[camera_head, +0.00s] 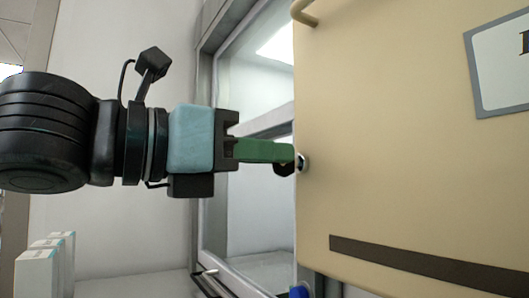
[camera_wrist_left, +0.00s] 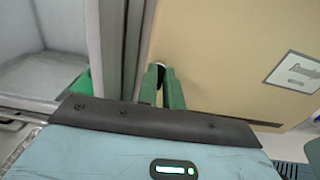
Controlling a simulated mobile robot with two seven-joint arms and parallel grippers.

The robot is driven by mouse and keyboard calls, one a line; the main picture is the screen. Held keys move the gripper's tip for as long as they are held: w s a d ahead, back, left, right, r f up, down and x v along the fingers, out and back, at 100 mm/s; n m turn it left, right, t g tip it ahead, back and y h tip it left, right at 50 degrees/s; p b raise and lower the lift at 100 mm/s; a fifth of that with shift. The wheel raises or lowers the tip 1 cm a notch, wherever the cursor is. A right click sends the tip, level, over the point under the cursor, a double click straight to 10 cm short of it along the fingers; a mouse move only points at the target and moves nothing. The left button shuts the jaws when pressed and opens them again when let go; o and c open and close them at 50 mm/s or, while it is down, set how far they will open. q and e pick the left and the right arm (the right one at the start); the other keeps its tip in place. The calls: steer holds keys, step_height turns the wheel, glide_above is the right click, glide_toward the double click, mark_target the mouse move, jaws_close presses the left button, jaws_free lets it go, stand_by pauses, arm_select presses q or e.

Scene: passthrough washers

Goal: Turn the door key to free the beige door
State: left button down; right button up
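The beige door (camera_head: 400,150) fills the right of the head view, with a dark strip low on it. A round metal lock (camera_head: 303,163) sits at its left edge, and the black door key (camera_head: 284,169) shows there, partly hidden by my finger. My left gripper (camera_head: 288,153) reaches in from the left with its green fingertips at the key. In the left wrist view the two green fingers (camera_wrist_left: 160,76) are close together, with the dark key (camera_wrist_left: 160,67) between their tips. They look shut on it. The beige door (camera_wrist_left: 220,60) stands beyond. My right gripper is not in view.
A grey-framed glass window (camera_head: 255,190) stands left of the door, close behind my gripper. White boxes (camera_head: 40,265) stand at lower left.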

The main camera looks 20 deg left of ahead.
arm_select(q)
steer(key=shift+n, duration=0.3)
steer(key=n, duration=1.1)
steer(key=f+n+p, duration=0.1)
steer(key=n, duration=0.5)
steer(key=shift+w+a, duration=0.25)
steer(key=shift+a, duration=0.1)
steer(key=shift+n, duration=0.3)
steer(key=c, duration=1.5)
jaws_free()
steer(key=shift+c, duration=0.2)
